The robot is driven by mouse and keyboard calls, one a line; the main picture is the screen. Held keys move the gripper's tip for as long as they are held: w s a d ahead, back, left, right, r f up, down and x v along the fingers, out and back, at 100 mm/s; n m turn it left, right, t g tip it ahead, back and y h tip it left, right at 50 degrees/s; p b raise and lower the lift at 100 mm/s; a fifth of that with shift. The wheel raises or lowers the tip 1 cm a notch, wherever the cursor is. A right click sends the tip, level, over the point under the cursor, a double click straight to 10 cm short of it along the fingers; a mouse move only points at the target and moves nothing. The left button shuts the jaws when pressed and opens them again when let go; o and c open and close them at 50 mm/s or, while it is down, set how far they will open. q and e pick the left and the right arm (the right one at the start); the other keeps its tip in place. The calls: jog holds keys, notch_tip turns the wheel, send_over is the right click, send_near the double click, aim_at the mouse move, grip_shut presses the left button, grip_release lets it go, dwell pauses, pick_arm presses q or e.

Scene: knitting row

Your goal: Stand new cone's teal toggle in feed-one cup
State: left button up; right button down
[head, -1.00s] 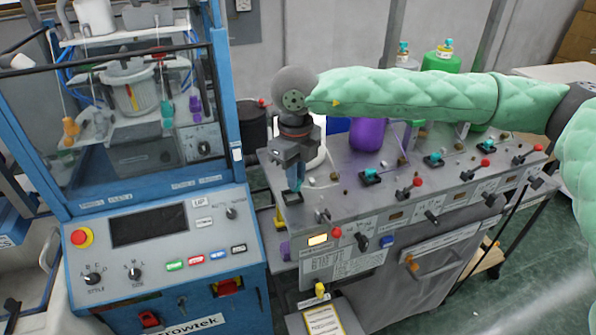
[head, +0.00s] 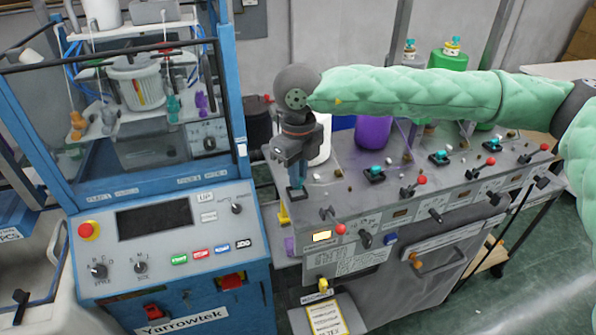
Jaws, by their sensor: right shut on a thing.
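My right gripper (head: 297,178) points down at the left end of the grey feed table. It is shut on the teal toggle (head: 297,184), which is mostly hidden between the fingers. A small black cup (head: 297,194) lies directly under the fingertips, at the table's left corner. The toggle's lower end is at or just over this cup; I cannot tell whether it is seated. Whether this cup is feed one cannot be read. My left gripper is not in view.
More black cups with teal toggles (head: 377,171) stand in a row to the right, beside red-knobbed levers (head: 421,180). A purple cone (head: 372,132) and a white cone (head: 320,145) stand behind. The blue knitting machine (head: 165,240) is close on the left.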

jog(key=shift+f+b, duration=0.25)
jog(key=shift+b, duration=0.05)
